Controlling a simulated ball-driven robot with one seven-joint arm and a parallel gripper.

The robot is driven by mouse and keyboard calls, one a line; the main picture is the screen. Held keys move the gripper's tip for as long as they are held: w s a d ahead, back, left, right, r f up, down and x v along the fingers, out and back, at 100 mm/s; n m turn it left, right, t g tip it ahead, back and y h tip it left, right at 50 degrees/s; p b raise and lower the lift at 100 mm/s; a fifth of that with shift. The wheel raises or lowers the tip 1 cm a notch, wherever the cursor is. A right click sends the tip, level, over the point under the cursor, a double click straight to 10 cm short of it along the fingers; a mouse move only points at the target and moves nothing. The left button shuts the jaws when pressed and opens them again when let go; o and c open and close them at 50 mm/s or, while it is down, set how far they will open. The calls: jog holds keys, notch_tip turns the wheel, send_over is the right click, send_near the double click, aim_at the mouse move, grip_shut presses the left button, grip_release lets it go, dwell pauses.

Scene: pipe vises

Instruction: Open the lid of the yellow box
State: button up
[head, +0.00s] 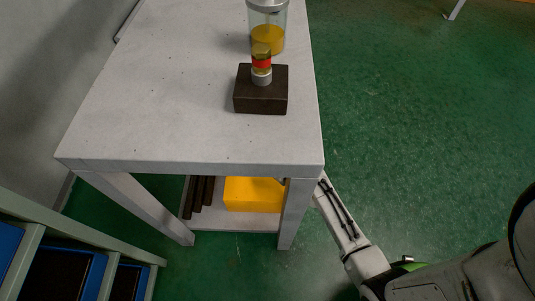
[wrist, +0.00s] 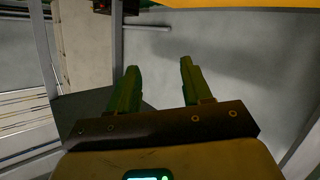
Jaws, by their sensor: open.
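The yellow box (head: 253,195) sits on the lower shelf of the white table, partly hidden by the tabletop edge above it. Its lid cannot be made out. In the head view my arm reaches in from the lower right to beside the table's front right leg; my gripper is mostly hidden there. In the wrist view my gripper (wrist: 158,66) has its two green fingers apart with nothing between them. A thin yellow-orange strip lies along the top edge of that view; I cannot tell whether it is the box.
Dark bars (head: 198,193) lie on the lower shelf (head: 235,222) left of the box. A rack with blue bins (head: 70,268) stands lower left.

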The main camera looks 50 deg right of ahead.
jog(key=v, duration=0.9)
jog(key=shift+s+r, duration=0.1)
dwell(0.3)
